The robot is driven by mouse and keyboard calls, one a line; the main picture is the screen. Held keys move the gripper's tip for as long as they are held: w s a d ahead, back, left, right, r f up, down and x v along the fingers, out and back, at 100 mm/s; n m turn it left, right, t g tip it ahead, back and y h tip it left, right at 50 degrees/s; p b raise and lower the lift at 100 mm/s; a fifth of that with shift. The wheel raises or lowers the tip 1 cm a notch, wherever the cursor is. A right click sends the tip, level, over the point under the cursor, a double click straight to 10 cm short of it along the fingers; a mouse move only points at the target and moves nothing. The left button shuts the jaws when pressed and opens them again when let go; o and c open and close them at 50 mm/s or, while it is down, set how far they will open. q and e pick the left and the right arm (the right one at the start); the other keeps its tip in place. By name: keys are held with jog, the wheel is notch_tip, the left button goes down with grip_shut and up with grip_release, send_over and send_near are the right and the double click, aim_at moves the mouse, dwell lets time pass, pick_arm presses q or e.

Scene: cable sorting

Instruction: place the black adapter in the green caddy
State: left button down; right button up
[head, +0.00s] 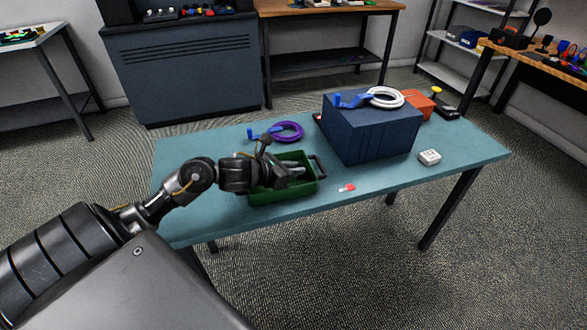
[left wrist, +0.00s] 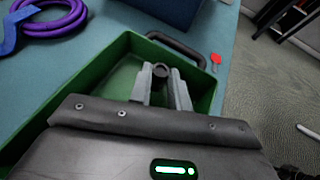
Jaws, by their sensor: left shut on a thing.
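The green caddy (head: 285,192) is an open tray with a dark handle at its right end, standing on the teal table. It also shows in the left wrist view (left wrist: 119,75), with its handle at the top. My left gripper (head: 296,172) is over the caddy, pointing down into it. In the left wrist view its grey fingers (left wrist: 163,80) are closed around a small dark round piece, the black adapter (left wrist: 161,71), which is mostly hidden by the fingers. I cannot tell whether the adapter touches the caddy floor. My right gripper is not in view.
A purple cable coil (head: 288,131) lies behind the caddy. A dark blue box (head: 372,135) stands to the right, with a white cable coil (head: 385,97) on top. A red key-like item (head: 347,188) and a white adapter block (head: 429,157) lie near the front edge.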

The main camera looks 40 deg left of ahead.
pick_arm(q)
jog(key=c, duration=1.5)
grip_release()
jog(key=shift+o, duration=0.9)
jog(key=shift+r, duration=0.1)
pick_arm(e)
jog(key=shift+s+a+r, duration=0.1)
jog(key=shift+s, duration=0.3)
pick_arm(q)
jog(key=shift+r+p, duration=0.15)
jog(key=shift+p, duration=0.15)
jog(key=v, duration=1)
jog(key=shift+s, duration=0.3)
jog(key=shift+s+a+r, duration=0.2)
jog(key=shift+s+r, duration=0.15)
jog(key=shift+s, duration=0.25)
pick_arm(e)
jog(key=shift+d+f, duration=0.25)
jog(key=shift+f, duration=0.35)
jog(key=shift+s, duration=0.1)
